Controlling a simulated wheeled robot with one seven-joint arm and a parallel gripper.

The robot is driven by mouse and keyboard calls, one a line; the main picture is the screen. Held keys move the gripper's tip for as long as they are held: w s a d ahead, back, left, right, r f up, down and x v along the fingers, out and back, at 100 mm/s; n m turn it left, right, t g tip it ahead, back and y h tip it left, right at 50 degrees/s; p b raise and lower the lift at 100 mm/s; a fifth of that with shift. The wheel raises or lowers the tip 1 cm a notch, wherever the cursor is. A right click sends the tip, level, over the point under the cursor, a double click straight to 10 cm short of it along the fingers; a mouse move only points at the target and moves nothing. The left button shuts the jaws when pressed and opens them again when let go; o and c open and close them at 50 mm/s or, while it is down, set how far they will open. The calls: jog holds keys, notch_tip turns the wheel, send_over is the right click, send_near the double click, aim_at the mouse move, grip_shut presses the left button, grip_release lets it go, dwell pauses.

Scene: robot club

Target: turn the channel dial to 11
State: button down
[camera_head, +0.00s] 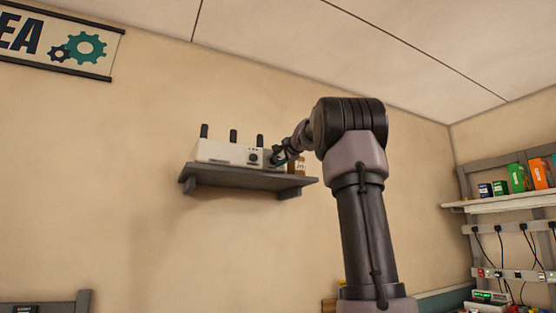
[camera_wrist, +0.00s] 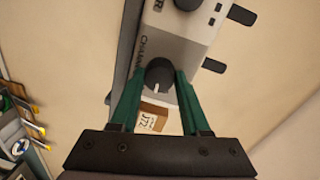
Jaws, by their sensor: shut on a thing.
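The channel dial (camera_wrist: 159,76) is a round black knob with a white pointer mark on the face of a white box (camera_wrist: 185,40). Lettering beginning "CHANN" runs beside it; the numbers around the dial cannot be read. My gripper (camera_wrist: 158,84) has its two green fingers on either side of the dial, shut on it. In the head view the white box (camera_head: 225,152) stands on a grey wall shelf (camera_head: 230,178), with several black antennas on top. My gripper (camera_head: 278,157) is at the box's right end and hides the dial there.
A second black knob (camera_head: 253,157) is left of my gripper. A small brown labelled box (camera_head: 298,166) stands at the shelf's right end, close behind my fingers in the wrist view (camera_wrist: 152,118). A rack shelf (camera_head: 510,201) with small boxes is far right.

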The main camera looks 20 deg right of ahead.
jog(key=m, duration=0.6)
jog(key=shift+d+f+y, duration=0.1)
jog(key=shift+f+y, duration=0.05)
jog(key=shift+y, duration=0.15)
dwell(0.5)
jog(key=shift+c, duration=1.9)
grip_release()
jog(key=shift+s, duration=0.1)
jog(key=s, duration=1)
jog(key=shift+s+d+r, duration=0.3)
jog(key=shift+d, duration=0.1)
